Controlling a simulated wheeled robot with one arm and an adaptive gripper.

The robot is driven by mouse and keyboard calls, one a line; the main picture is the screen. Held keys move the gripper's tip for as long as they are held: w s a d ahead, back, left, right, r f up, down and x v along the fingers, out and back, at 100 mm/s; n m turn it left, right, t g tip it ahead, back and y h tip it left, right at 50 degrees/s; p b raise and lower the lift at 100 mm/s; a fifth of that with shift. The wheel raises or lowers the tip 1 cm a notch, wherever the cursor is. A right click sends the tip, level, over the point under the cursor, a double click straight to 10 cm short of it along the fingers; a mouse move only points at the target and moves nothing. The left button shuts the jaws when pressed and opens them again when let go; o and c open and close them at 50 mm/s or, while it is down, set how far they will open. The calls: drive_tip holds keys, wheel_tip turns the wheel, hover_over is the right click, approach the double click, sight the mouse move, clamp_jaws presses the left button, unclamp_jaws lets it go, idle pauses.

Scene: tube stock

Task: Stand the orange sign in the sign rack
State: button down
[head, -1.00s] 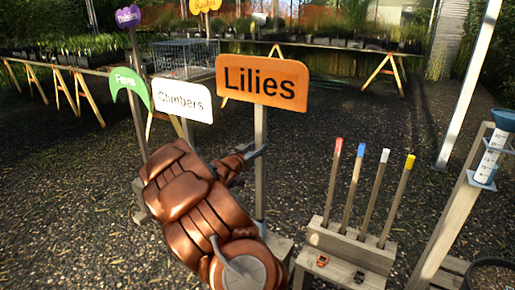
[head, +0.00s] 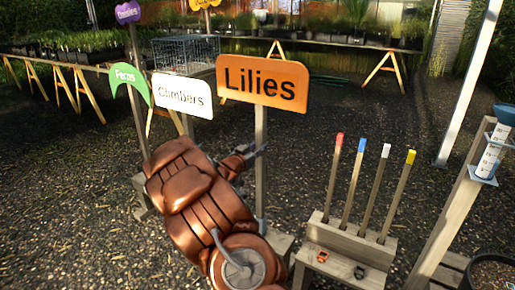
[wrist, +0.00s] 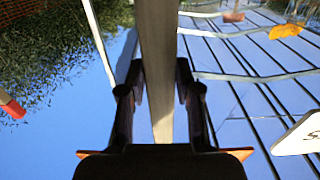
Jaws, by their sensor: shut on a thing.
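The orange sign (head: 263,82), lettered "Lilies", stands near upright on a wooden post in the middle of the head view. My gripper (head: 258,152) is shut on this post below the board. In the wrist view the post (wrist: 158,60) runs between the two fingers of my gripper (wrist: 158,80). The sign rack's wooden base (head: 279,242) shows at the foot of the post, right of my arm. My arm hides most of the rack, and I cannot tell whether the post's foot sits in a slot.
The white "Climbers" sign (head: 183,96), green "Ferns" sign (head: 125,77) and purple sign (head: 128,12) stand to the left. A wooden stand (head: 347,245) with several colour-tipped stakes is close on the right. A post with a rain gauge (head: 492,152) stands farther right. Gravel behind is open.

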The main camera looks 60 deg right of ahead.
sight(259, 169)
drive_tip(key=shift+f, duration=0.15)
drive_tip(key=shift+f+b, duration=0.6)
drive_tip(key=shift+f, duration=0.7)
drive_tip(key=shift+f, duration=1.45)
drive_tip(key=shift+f+b, duration=0.2)
drive_tip(key=shift+b, duration=0.15)
drive_tip(key=shift+f+b, duration=0.35)
drive_tip(key=shift+f, duration=1.5)
